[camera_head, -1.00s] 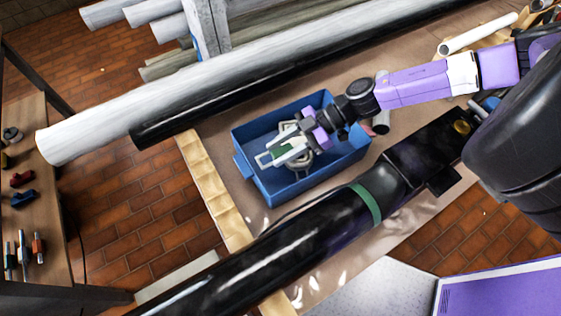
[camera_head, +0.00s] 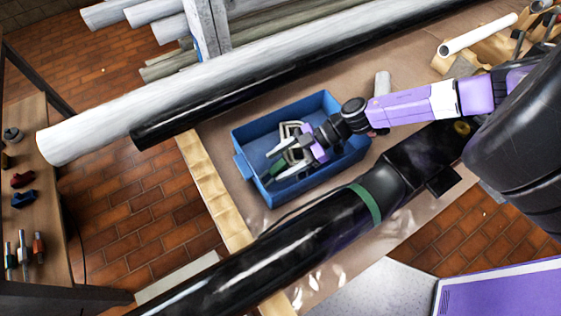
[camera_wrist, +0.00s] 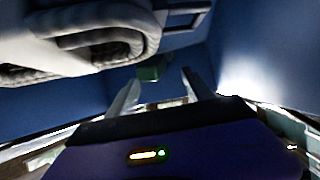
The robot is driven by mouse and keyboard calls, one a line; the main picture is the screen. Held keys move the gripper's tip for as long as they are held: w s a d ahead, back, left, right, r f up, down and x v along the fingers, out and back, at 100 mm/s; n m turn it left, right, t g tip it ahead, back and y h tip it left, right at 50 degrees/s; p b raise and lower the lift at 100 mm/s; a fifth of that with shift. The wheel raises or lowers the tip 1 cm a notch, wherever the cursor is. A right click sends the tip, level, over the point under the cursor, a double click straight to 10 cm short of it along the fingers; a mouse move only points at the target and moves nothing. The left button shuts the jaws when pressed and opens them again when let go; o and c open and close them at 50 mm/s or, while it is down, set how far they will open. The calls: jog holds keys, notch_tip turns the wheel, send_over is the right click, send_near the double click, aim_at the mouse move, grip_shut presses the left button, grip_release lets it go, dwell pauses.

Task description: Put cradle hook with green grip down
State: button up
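A blue bin (camera_head: 340,178) stands on the bench, and my gripper (camera_head: 277,163) reaches down into it. The cradle hook's green grip (camera_head: 278,168) shows at the fingertips, low in the bin. In the wrist view the green grip (camera_wrist: 150,73) lies just beyond my gripper's two spread fingers (camera_wrist: 160,86), with a visible gap between them. A pale grey looped piece (camera_head: 293,130) is beside the gripper in the bin. It looks thick and rope-like in the wrist view (camera_wrist: 95,42). I cannot tell whether it belongs to the hook. The hook's other parts are mostly hidden.
A long black mast (camera_head: 270,262) with a green band runs in front of the bin. A white pole (camera_head: 190,95) and a black pole (camera_head: 215,108) lie behind it. Loose tubes (camera_head: 478,35) lie at the upper right. Brown bench surface left of the bin is clear.

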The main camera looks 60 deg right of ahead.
jog(key=b+v, duration=0.2)
jog(key=v, duration=1)
jog(key=shift+b, duration=0.3)
